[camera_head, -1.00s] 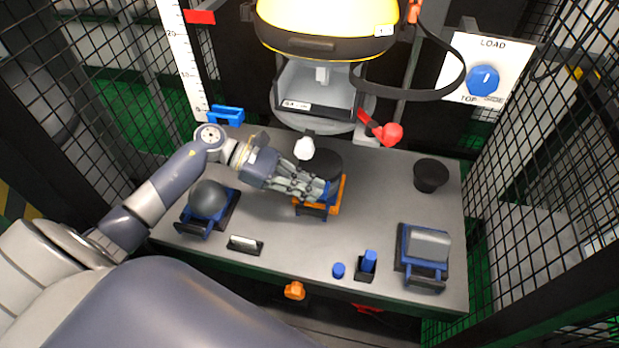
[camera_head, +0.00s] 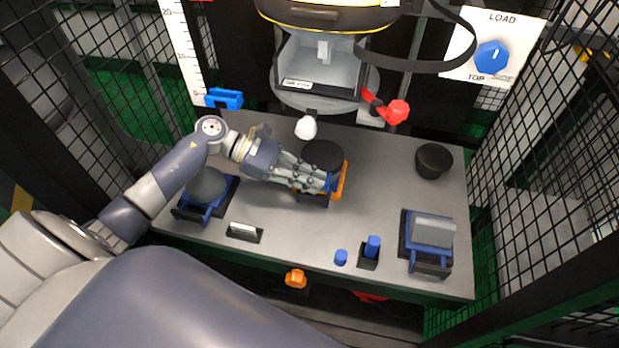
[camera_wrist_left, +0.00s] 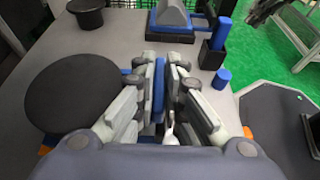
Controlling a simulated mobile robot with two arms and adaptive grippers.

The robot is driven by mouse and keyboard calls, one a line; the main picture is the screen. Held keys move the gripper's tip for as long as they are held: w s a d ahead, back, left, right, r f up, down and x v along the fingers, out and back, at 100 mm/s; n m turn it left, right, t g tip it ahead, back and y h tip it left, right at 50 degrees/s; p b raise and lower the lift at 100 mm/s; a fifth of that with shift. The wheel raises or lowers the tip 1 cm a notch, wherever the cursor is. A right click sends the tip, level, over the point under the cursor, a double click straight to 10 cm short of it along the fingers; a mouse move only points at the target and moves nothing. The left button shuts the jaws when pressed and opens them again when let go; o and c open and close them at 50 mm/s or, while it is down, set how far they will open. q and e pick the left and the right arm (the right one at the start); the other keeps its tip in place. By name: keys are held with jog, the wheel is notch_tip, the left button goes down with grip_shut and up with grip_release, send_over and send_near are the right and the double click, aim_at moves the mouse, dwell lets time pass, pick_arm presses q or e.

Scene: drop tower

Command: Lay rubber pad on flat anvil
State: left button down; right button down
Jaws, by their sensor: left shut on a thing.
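A flat black disc (camera_head: 322,155) rests at the middle of the table, with blue and orange parts under and beside it. It also shows left of the fingers in the left wrist view (camera_wrist_left: 73,90). I cannot tell the rubber pad and the flat anvil apart here. My left gripper (camera_head: 326,184) is at the disc's near side, shut on an upright blue handle (camera_wrist_left: 158,88) that shows between its fingers. The fingers hide most of the handle and the lower parts in the head view. My right gripper is not in view.
A domed anvil (camera_head: 205,186) stands left and a ridged block (camera_head: 433,231) right. A black cup (camera_head: 433,161) is at the back right. Small blue pieces (camera_head: 372,246) stand at the front. A white-tipped post (camera_head: 306,128) is close behind the disc; the drop carriage hangs above.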

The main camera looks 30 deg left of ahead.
pick_arm(q)
jog(key=shift+b, duration=0.4)
dwell(0.5)
jog(key=c, duration=1.6)
grip_release()
jog(key=shift+f, duration=0.1)
